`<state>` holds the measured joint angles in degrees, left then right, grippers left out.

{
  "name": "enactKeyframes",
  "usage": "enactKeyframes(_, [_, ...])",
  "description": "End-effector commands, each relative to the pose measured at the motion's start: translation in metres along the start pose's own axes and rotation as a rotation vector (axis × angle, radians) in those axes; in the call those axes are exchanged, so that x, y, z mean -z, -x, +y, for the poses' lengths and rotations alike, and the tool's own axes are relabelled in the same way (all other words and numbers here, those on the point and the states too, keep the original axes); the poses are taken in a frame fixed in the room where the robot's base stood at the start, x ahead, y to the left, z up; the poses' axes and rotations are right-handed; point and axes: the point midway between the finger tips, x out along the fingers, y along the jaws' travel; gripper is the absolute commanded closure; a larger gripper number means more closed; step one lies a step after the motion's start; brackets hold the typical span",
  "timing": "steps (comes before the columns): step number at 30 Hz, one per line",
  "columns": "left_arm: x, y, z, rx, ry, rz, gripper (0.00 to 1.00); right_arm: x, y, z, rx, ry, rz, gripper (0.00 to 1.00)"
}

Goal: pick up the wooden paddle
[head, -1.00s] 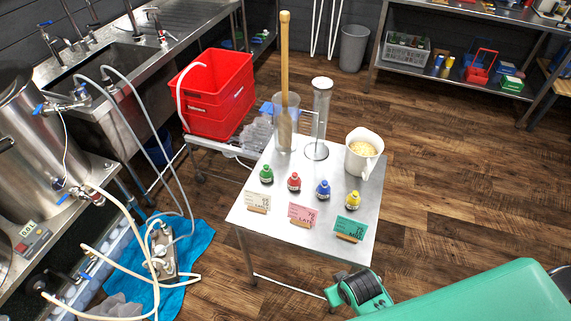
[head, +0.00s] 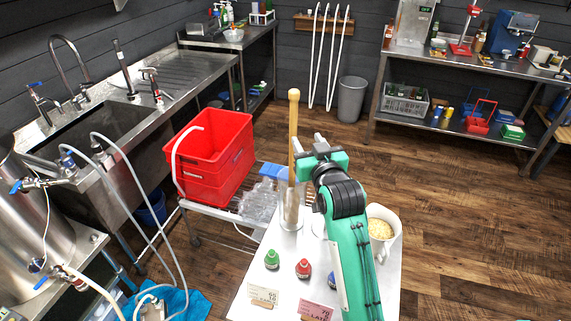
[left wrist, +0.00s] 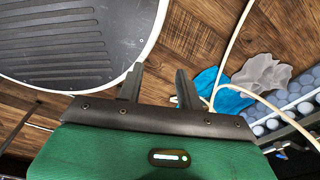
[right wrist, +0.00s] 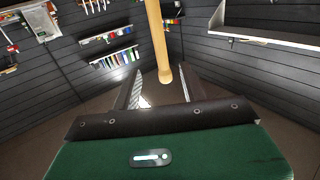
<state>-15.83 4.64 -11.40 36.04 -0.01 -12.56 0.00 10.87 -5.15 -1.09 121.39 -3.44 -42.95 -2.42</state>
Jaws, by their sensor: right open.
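The wooden paddle (head: 293,125) stands nearly upright in a tall clear vessel (head: 291,215) on the small metal table. Its handle rises well above the rim. My right gripper (head: 307,144) is open beside the upper handle, close to its right side in the head view. In the right wrist view the handle (right wrist: 157,40) shows ahead, with its end in line with the gap between the open fingers (right wrist: 162,88). I cannot tell whether it is between them. My left gripper (left wrist: 157,84) is open and empty in the left wrist view, out of the head view.
The table also holds a white jug (head: 383,228) of grain, small bottles such as a red one (head: 304,268), and cards. My right arm hides part of it. A red crate (head: 212,155) stands on a cart at left. A sink (head: 100,115) is behind.

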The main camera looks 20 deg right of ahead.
Motion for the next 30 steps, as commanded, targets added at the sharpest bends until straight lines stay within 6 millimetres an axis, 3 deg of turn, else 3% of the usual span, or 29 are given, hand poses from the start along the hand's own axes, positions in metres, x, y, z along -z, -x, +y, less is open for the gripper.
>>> enactKeyframes(2, [0.012, 0.001, -0.002, 0.002, 0.0, 0.014, 0.64, 0.005, -0.005, 0.0, -0.001, -0.001, 0.013, 0.56])
enactKeyframes(4, [0.01, 0.004, -0.001, 0.001, 0.0, 0.012, 0.64, 0.007, -0.013, 0.0, -0.002, -0.002, 0.015, 0.56])
enactKeyframes(10, [-0.042, 0.02, 0.009, -0.01, -0.001, -0.056, 0.64, 0.009, -0.049, 0.0, -0.001, -0.002, 0.012, 0.56])
enactKeyframes(13, [-0.057, 0.027, 0.012, -0.013, -0.002, -0.076, 0.64, 0.008, -0.066, 0.0, -0.001, -0.002, 0.012, 0.56])
enactKeyframes(16, [-0.051, 0.029, 0.011, -0.012, -0.002, -0.069, 0.64, 0.008, -0.078, 0.0, -0.001, -0.002, 0.013, 0.56])
enactKeyframes(23, [-0.004, 0.03, 0.004, -0.005, -0.001, -0.007, 0.64, 0.007, -0.09, 0.0, -0.001, -0.002, 0.013, 0.56])
enactKeyframes(30, [-0.013, 0.053, 0.004, -0.006, 0.0, -0.023, 0.64, 0.013, -0.117, 0.0, -0.001, -0.003, 0.012, 0.56])
